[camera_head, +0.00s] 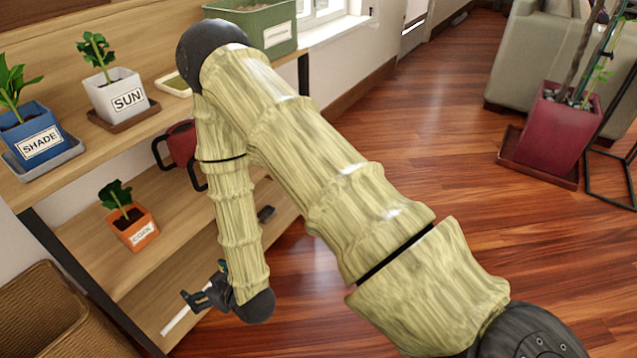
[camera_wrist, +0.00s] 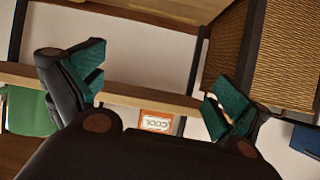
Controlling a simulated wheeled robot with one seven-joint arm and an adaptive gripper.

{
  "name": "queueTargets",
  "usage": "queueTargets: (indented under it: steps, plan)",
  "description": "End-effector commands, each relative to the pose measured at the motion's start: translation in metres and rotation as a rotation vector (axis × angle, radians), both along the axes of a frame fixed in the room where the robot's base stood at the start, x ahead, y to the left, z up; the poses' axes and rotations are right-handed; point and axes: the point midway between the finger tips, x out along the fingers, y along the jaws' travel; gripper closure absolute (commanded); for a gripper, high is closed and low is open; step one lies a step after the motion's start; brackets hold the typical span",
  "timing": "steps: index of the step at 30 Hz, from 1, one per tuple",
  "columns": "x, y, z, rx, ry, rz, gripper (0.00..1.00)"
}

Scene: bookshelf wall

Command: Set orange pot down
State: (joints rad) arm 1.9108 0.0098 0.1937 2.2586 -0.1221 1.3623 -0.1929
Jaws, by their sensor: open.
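The orange pot (camera_head: 134,231) with a small green plant and a white label stands upright on the middle shelf in the head view. In the wrist view, part of the orange pot (camera_wrist: 157,122) shows small and upside down between the fingers, mostly hidden by the gripper body and a shelf edge. My gripper (camera_head: 206,285) is open and empty, in front of the shelving, below and to the right of the pot and apart from it. Its two teal-padded fingers are spread wide in the wrist view (camera_wrist: 155,88).
The upper shelf (camera_head: 70,166) holds a blue SHADE pot (camera_head: 36,138), a white SUN pot (camera_head: 117,96) and a green planter (camera_head: 262,22). A red watering can (camera_head: 181,143) stands right of the orange pot. A wicker basket (camera_head: 45,315) is at lower left.

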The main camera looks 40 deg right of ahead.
Motion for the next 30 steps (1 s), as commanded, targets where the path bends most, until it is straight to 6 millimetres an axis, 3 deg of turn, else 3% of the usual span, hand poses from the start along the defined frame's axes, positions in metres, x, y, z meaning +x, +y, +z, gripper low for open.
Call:
queueTargets:
  steps: [1, 3, 6, 9, 12, 15, 20, 30]
  plan:
    - [-0.027, -0.015, -0.026, -0.018, 0.106, -0.014, 0.00]
    - [-0.066, -0.035, -0.056, -0.043, 0.256, -0.036, 0.00]
    - [-0.128, -0.066, -0.092, -0.076, 0.469, -0.078, 0.00]
    - [-0.191, -0.094, -0.115, -0.109, 0.669, -0.127, 0.00]
    - [-0.246, -0.117, -0.126, -0.134, 0.834, -0.174, 0.00]
    - [-0.287, -0.132, -0.130, -0.153, 0.954, -0.213, 0.00]
    - [-0.317, -0.143, -0.130, -0.167, 1.043, -0.243, 0.00]
    - [-0.319, -0.144, -0.130, -0.169, 1.050, -0.246, 0.00]
